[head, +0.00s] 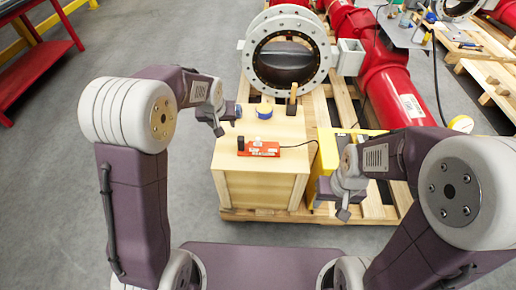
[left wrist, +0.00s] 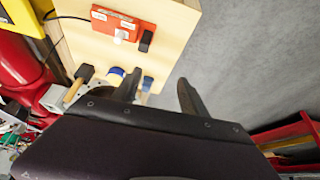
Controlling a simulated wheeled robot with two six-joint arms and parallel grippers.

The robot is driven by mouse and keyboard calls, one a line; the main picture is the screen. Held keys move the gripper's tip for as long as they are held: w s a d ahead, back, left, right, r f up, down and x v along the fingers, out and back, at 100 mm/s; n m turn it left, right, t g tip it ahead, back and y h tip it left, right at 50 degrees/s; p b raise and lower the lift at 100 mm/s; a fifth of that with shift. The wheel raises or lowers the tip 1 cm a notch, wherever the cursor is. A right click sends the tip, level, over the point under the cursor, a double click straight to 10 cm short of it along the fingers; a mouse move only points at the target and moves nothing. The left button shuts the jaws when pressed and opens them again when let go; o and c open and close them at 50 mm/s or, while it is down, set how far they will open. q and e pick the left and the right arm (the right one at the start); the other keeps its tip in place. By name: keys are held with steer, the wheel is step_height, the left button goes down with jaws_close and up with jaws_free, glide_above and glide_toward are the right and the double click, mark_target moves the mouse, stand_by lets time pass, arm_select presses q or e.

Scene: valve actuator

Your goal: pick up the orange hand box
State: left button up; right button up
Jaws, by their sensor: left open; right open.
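The orange hand box (head: 259,148) lies on the top of a pale wooden crate (head: 230,158), with a black knob or switch at its left end and a dark cable leaving its right end. In the left wrist view the orange hand box (left wrist: 123,23) is at the top, showing white labels and the black part at its right. My left gripper (head: 228,121) is open and empty, above and left of the box near the crate's back left edge. Its two dark fingers (left wrist: 160,95) show in the left wrist view. My right gripper (head: 341,204) is open, off the crate's right side, apart from the box.
A blue and white roll (head: 264,111) and a wooden-handled tool (head: 292,98) stand at the crate's back edge. Behind is a large flanged valve ring (head: 287,50) with red pipe (head: 385,85). A yellow part (head: 325,160) stands right of the crate.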

arm_select(q)
steer(key=w+d+f, duration=0.2)
steer(key=w, duration=0.1)
steer(key=m, duration=0.1)
glide_toward(240, 139)
steer(key=shift+g, duration=0.4)
steer(key=x, duration=0.5)
steer(key=shift+w+a+f, duration=0.25)
steer(key=shift+w+a, duration=0.05)
steer(key=shift+w, duration=0.15)
steer(key=x, duration=0.5)
steer(key=shift+d+f, duration=0.15)
steer(key=shift+d, duration=0.25)
steer(key=shift+s, duration=0.1)
jaws_close()
